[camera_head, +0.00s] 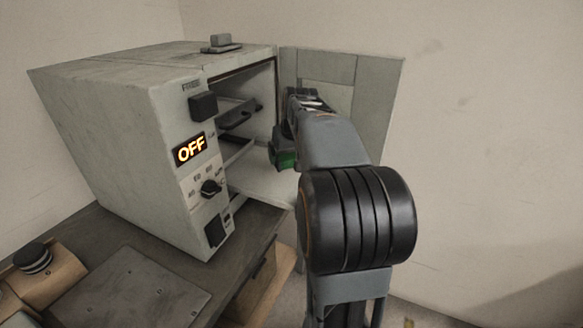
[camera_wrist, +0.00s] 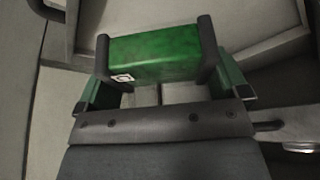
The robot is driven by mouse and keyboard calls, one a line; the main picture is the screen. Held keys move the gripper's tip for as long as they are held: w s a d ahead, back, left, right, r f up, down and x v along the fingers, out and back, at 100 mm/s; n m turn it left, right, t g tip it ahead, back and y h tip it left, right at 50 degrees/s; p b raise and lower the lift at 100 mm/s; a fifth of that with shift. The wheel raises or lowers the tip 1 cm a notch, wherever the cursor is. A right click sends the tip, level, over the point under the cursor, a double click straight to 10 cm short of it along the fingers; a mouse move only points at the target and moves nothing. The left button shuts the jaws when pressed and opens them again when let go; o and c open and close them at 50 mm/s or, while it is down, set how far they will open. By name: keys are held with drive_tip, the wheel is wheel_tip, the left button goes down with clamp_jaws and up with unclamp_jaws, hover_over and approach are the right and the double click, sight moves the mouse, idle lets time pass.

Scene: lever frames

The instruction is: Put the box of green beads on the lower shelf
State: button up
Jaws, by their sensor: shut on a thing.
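The box of green beads (camera_wrist: 155,55) is a green block with a small white label, in the wrist view. My gripper (camera_wrist: 156,53) is shut on it, with a dark fingertip against each end. In the head view a small green patch (camera_head: 287,160) shows at the arm's end, in front of the cabinet opening; my arm hides most of the gripper there. The lower shelf (camera_head: 262,187) is a pale flat surface at the bottom of the opening, below and beside the green patch. I cannot tell whether the box touches it.
The grey cabinet (camera_head: 110,120) has a lit OFF display (camera_head: 190,149) and a dark knob (camera_head: 210,187). Its door (camera_head: 375,85) stands open behind my arm. A dark tray (camera_head: 238,112) sits higher inside, above a middle shelf (camera_head: 238,152). The visible lower shelf looks clear.

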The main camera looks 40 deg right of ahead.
sight(293, 176)
drive_tip(key=shift+w+d+f, duration=0.25)
drive_tip(key=shift+d+f, duration=0.15)
drive_tip(key=shift+f, duration=0.2)
drive_tip(key=shift+w+d+f, duration=0.25)
drive_tip(key=shift+d+f, duration=0.15)
drive_tip(key=shift+f, duration=0.2)
drive_tip(key=shift+w+d+f+b, duration=0.15)
drive_tip(key=shift+f+b, duration=0.2)
drive_tip(key=shift+f, duration=1.3)
drive_tip(key=shift+f, duration=0.2)
drive_tip(key=o, duration=0.6)
drive_tip(key=shift+o, duration=0.2)
drive_tip(key=shift+r, duration=0.15)
